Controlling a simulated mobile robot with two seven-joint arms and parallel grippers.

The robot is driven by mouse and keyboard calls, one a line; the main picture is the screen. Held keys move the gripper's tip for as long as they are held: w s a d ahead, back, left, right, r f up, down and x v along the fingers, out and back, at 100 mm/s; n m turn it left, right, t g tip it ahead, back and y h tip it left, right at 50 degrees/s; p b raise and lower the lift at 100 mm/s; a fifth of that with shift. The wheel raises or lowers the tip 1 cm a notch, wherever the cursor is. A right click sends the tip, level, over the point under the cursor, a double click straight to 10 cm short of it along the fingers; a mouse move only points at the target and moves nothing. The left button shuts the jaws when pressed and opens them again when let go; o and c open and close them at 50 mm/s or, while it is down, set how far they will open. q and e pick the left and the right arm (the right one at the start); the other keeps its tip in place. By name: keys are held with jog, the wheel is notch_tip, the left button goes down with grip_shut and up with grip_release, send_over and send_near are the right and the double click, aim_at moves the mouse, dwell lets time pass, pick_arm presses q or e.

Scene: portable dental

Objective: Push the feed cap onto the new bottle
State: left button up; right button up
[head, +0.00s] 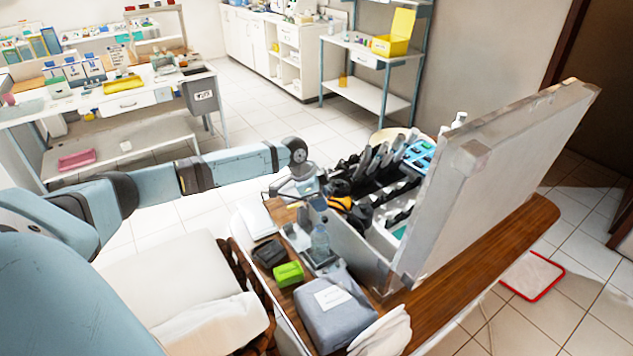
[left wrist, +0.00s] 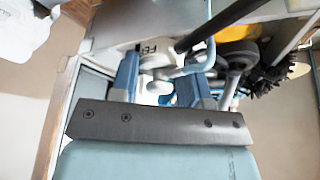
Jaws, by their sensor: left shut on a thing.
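My left gripper (head: 295,187) is at the back left corner of the open case, above the wooden cart top. In the left wrist view my left gripper (left wrist: 168,70) has its blue fingers shut on a white cap-like part with dark lettering, the feed cap (left wrist: 155,60). The gripper mostly hides the cap in the head view. I cannot tell whether anything sits directly under the cap. My right gripper is not in view.
The open case (head: 350,240) holds dental handpieces and hoses close to the gripper; its raised lid (head: 500,170) blocks the right. A green box (head: 288,273), a dark box (head: 268,252) and a grey pouch (head: 333,308) crowd the cart's front.

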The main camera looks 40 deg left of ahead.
pick_arm(q)
jog(key=shift+s+d, duration=0.1)
jog(key=shift+d, duration=0.1)
notch_tip(320, 180, down, 4)
jog(key=b, duration=0.2)
jog(key=shift+b, duration=0.4)
dwell(0.6)
jog(key=shift+f, duration=0.2)
dwell(0.4)
jog(key=shift+f, duration=0.1)
jog(key=shift+f, duration=1.05)
